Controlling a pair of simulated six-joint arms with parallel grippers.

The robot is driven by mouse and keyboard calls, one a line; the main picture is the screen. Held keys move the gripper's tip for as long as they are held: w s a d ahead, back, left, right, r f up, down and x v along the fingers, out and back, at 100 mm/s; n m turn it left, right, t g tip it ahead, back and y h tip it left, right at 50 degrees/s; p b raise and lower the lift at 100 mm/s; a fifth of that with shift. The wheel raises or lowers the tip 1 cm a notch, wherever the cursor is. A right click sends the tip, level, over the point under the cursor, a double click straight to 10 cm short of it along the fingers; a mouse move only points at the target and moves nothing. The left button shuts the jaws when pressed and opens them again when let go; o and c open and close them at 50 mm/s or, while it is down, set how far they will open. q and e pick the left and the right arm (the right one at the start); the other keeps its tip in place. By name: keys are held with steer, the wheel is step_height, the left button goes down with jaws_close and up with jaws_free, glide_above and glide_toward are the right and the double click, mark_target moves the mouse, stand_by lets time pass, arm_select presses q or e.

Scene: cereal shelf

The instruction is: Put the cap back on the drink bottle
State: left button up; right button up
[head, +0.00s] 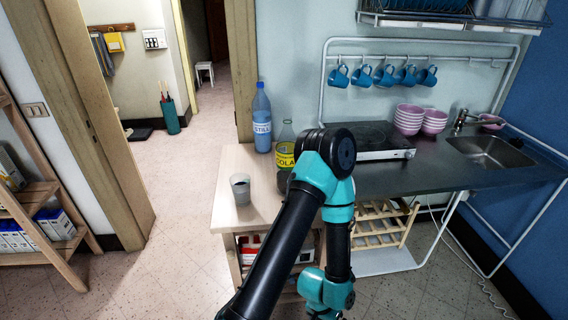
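A clear bottle with a yellow label reading "OLA" (285,155) stands upright on the wooden side table (229,215). Its neck looks bare, and part of its lower body is hidden behind my arm. A blue bottle labelled "STILL" (262,122) stands upright behind it to the left, with a blue cap on top. I cannot make out a loose cap; my arm covers part of the table. One of my arms rises from the bottom edge in front of the table and bends back down. Neither gripper shows.
A glass with dark contents (240,189) stands at the table's left front. On the right are a hob (362,138), pink bowls (409,120) and a sink (497,152). Blue mugs (385,77) hang above the counter. A shelf with boxes (45,225) stands far left.

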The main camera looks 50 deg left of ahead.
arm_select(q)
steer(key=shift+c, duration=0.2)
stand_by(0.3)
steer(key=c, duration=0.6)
